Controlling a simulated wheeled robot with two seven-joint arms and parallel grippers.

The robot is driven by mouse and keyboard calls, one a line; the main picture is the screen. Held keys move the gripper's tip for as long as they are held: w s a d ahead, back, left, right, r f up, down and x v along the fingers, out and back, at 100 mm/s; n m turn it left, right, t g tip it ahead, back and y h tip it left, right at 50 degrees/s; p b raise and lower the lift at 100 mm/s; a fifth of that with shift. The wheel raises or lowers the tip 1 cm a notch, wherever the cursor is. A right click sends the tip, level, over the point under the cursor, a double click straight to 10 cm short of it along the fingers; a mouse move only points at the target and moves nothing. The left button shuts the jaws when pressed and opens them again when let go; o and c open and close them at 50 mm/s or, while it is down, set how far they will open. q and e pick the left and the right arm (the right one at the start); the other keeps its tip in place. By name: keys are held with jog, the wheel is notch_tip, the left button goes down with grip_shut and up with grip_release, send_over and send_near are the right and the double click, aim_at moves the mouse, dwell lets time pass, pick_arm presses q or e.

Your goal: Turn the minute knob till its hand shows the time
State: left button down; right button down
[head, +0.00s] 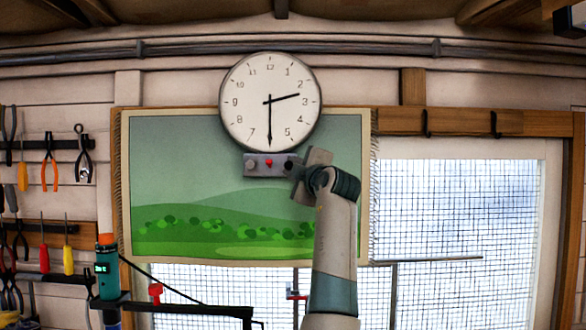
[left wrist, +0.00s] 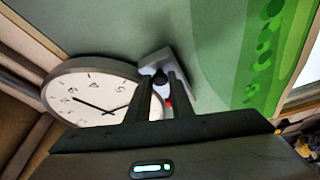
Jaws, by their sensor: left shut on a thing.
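A round white wall clock (head: 240,118) hangs above a small grey control box (head: 258,174). Its long hand points at 6 and its short hand points between 2 and 3. The box has a grey knob (head: 251,164) at left, a small red part (head: 268,163) in the middle and a dark knob (head: 288,165) at right. My left gripper (head: 293,168) is at the right end of the box. In the left wrist view its fingers (left wrist: 163,85) are shut on the dark knob (left wrist: 160,77). The clock (left wrist: 88,88) is left of them there. My right gripper is out of view.
A landscape hanging (head: 180,165) covers the wall behind the clock and box. Pliers and screwdrivers (head: 67,235) hang at left. A teal device (head: 107,272) with a small lit display stands lower left; its reading is too small to tell. A meshed window (head: 450,230) is at right.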

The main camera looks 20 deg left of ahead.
pick_arm(q)
jog(key=c, duration=1.6)
grip_release()
